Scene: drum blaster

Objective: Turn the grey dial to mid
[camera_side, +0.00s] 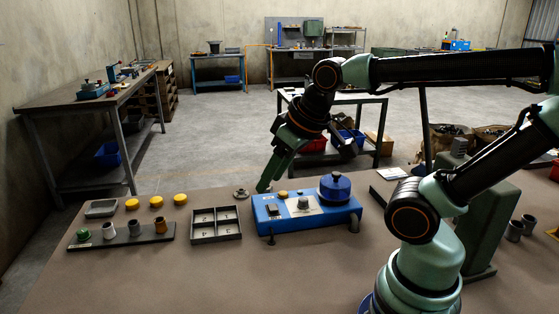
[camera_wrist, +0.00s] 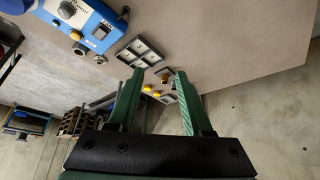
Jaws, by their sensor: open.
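The grey dial (camera_side: 303,203) sits on a pale plate in the middle of a blue box (camera_side: 268,226) on the table. In the wrist view the dial (camera_wrist: 67,10) shows near the top left corner, on the blue box (camera_wrist: 85,22). The exact pointing of the dial is too small to tell. My gripper (camera_side: 264,186) is open and empty, above and behind the box's left end in the side view, apart from the dial. In the wrist view my gripper (camera_wrist: 160,74) has its two green fingers spread, with the box off to the upper left.
The box also carries a black switch (camera_side: 272,210), a yellow button (camera_side: 283,194) and a blue drum (camera_side: 335,188). A divided grey tray (camera_side: 216,238) stands left of it. Yellow discs (camera_side: 156,202) and a dark rack (camera_side: 120,238) lie further left. The table front is clear.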

